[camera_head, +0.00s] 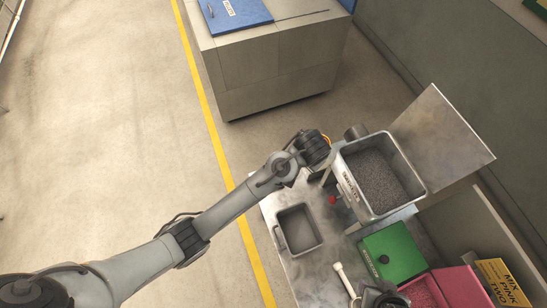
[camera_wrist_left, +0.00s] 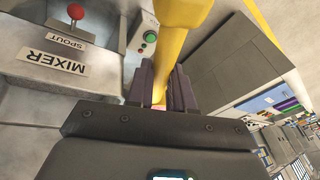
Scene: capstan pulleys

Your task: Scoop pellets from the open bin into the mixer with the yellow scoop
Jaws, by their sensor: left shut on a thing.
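My left gripper (camera_head: 322,152) is beside the mixer's upper left side. In the left wrist view, its fingers (camera_wrist_left: 162,92) are shut on the yellow scoop (camera_wrist_left: 178,40), which rises out of the top edge. The scoop's bowl and load are not clear; the head view hides nearly all of it behind my wrist. The mixer (camera_head: 351,190) has an open top with dark grey grains inside. Its MIXER label (camera_wrist_left: 57,62) shows in the wrist view. The open pink bin (camera_head: 462,287) is at the lower right. A dark part, apparently my right gripper (camera_head: 380,296), shows at the bottom edge, fingers unclear.
A raised metal lid (camera_head: 443,138) stands right of the mixer. A red knob (camera_head: 332,199) projects from its front. An empty grey tray (camera_head: 298,229), a white-handled tool (camera_head: 345,279) and a closed green bin (camera_head: 393,252) are nearby. A yellow sign (camera_head: 503,283) reads MIX PINK TWO.

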